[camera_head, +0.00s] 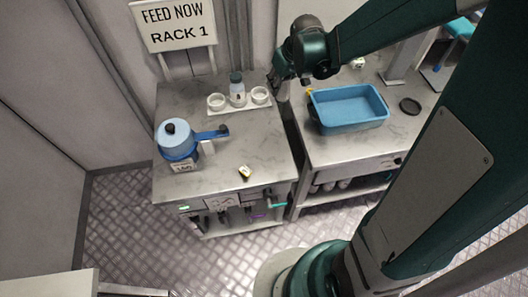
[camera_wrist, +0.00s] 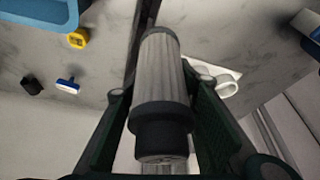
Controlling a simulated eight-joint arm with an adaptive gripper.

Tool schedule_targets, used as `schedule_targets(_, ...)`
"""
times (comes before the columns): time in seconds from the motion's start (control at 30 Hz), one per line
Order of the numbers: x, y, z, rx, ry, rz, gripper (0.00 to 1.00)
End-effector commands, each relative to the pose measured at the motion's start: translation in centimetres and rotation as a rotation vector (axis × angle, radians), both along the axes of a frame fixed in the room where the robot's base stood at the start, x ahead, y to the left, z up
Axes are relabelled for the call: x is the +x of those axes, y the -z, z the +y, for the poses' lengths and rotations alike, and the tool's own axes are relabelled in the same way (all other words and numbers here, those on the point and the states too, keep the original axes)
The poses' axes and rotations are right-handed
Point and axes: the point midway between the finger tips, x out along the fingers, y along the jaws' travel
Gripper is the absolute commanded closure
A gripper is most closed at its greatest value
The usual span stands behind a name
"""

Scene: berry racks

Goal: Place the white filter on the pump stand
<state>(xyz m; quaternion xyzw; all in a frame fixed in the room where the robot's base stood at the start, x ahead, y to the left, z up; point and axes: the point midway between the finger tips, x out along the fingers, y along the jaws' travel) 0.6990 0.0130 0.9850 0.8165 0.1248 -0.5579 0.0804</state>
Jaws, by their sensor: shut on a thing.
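The white filter (camera_wrist: 160,75) is a pale ribbed cylinder with dark grey ends. My gripper (camera_wrist: 160,112) is shut on it, with one finger on each side, in the wrist view. In the head view my gripper (camera_head: 281,84) hangs over the gap between the two tables, just right of a white holder (camera_head: 238,108). The holder carries two white round cups and a white bottle with a dark cap between them. Part of the holder shows right of the filter in the wrist view (camera_wrist: 222,74). I cannot tell which thing is the pump stand.
A blue pot-like vessel (camera_head: 176,141) stands on the left table (camera_head: 235,150). A blue tray (camera_head: 349,108) and a black disc (camera_head: 410,105) are on the right table. The left table's middle is clear.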

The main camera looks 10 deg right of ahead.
Motion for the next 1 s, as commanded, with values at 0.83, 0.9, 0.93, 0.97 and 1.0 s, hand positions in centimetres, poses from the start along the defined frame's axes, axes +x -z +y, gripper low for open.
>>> schedule_targets(0.83,-14.8,2.4,10.8,0.024,-0.485,-0.009,0.84)
schedule_targets(0.9,-14.9,2.4,10.8,0.025,-0.486,-0.009,0.84)
schedule_targets(0.93,-14.9,2.4,10.8,0.025,-0.486,-0.009,0.84)
schedule_targets(0.97,-14.9,2.4,10.8,0.025,-0.486,-0.009,0.84)
schedule_targets(1.0,-14.9,2.4,10.8,0.025,-0.486,-0.009,0.84)
